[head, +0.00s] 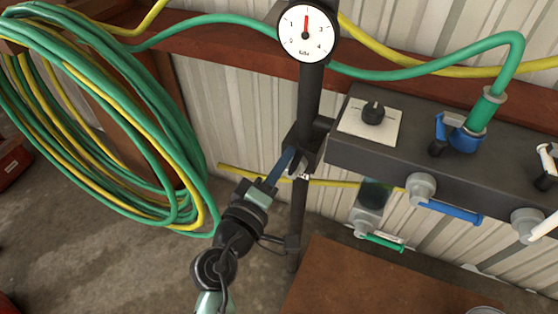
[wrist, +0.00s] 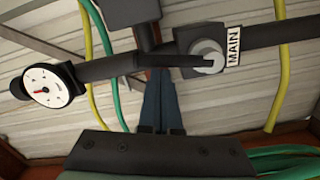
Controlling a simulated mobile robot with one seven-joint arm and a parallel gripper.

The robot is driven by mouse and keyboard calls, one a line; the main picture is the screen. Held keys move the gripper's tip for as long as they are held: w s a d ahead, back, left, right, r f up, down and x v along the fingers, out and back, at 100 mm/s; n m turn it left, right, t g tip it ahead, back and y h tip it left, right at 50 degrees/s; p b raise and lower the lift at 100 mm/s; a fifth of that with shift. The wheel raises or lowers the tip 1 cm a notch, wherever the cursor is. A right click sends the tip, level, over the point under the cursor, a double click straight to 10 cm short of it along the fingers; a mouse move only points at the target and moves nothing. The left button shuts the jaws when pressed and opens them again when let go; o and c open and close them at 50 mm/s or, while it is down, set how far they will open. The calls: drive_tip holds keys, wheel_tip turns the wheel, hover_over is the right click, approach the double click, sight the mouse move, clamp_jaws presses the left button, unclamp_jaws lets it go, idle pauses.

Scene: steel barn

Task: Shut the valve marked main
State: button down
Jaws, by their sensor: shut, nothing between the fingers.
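The main valve (wrist: 207,58) sits on a dark pipe (wrist: 275,33), beside a white label reading MAIN (wrist: 233,46). Its black lever (wrist: 180,60) extends left from the grey hub, roughly along the pipe. In the head view, the dark valve (head: 303,148) is on the upright pipe below the gauge; the label cannot be read there. My gripper (wrist: 160,78) is shut and empty, its blue-grey fingertips close to the lever's free end. Whether they touch it I cannot tell. In the head view, my gripper (head: 286,158) is just left of the valve.
A round gauge (head: 305,32) tops the pipe. A dark manifold (head: 400,145) with blue-, green- and white-handled valves and a knob plate (head: 370,119) is at right. Coiled green and yellow hoses (head: 100,130) hang at left. A brown surface (head: 360,280) lies below.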

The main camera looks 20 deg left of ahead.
drive_tip(key=d+m+b, duration=0.1)
drive_tip(key=m, duration=0.1)
drive_tip(key=d+m+b, duration=0.1)
drive_tip(key=shift+d+f+m, duration=0.2)
drive_tip(key=shift+f+m, duration=0.1)
drive_tip(key=shift+m, duration=0.1)
drive_tip(key=d+f+m+b, duration=0.1)
drive_tip(key=m+b, duration=0.1)
drive_tip(key=m, duration=0.1)
drive_tip(key=d+f+m+b, duration=0.1)
drive_tip(key=d+m+b, duration=0.1)
drive_tip(key=m+b, duration=0.1)
drive_tip(key=d+f+m+y+b, duration=0.1)
drive_tip(key=f+m+b, duration=0.1)
drive_tip(key=m+b, duration=0.1)
drive_tip(key=shift+s+d, duration=0.1)
drive_tip(key=shift+d, duration=0.05)
drive_tip(key=shift+f, duration=0.1)
idle(0.4)
